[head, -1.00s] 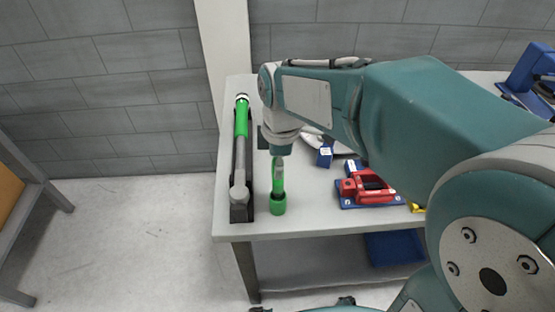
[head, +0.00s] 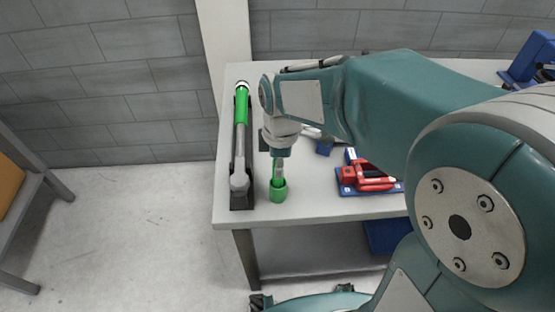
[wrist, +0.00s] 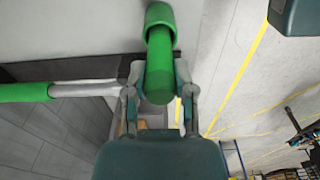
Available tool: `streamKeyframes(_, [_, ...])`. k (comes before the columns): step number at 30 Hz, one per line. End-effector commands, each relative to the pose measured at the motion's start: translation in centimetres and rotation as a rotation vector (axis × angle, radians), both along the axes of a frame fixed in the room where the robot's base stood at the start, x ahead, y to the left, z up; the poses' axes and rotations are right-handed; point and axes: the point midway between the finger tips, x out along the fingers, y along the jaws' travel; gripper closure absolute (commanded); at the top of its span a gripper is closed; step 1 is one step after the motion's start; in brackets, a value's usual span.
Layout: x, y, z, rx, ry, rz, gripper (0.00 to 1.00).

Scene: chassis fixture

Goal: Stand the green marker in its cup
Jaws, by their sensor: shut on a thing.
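My gripper (head: 279,172) points down over the front left part of the table and is shut on the green marker (wrist: 160,68), one finger on each side of it. The marker is upright. The green cup (head: 278,192) stands on the table right under my gripper. In the wrist view the marker's far end reaches the mouth of the cup (wrist: 159,14) and appears to be inside it. How deep it sits is hidden by the cup wall.
A long grey tool with a green handle (head: 242,105) lies in a black holder just left of the cup. A red clamp (head: 372,177) on a blue base lies to the right. A small blue block (head: 324,147) is behind. The table's front edge (head: 320,219) is close.

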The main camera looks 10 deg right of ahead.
Motion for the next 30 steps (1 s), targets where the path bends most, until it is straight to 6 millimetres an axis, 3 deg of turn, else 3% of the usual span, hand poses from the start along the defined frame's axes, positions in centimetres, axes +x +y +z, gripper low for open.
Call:
streamKeyframes(9, [0.0, 0.0, -0.2, 0.0, 0.0, 0.0, 1.0])
streamKeyframes(10, [0.0, 0.0, -0.2, 0.0, 0.0, 0.0, 0.53])
streamKeyframes(12, [0.0, 0.0, -0.2, 0.0, 0.0, 0.0, 0.26])
streamKeyframes(23, [0.0, 0.0, -0.2, 0.0, 0.0, 0.0, 0.26])
streamKeyframes(30, [0.0, 0.0, 2.0, 0.001, -0.003, 0.0, 0.26])
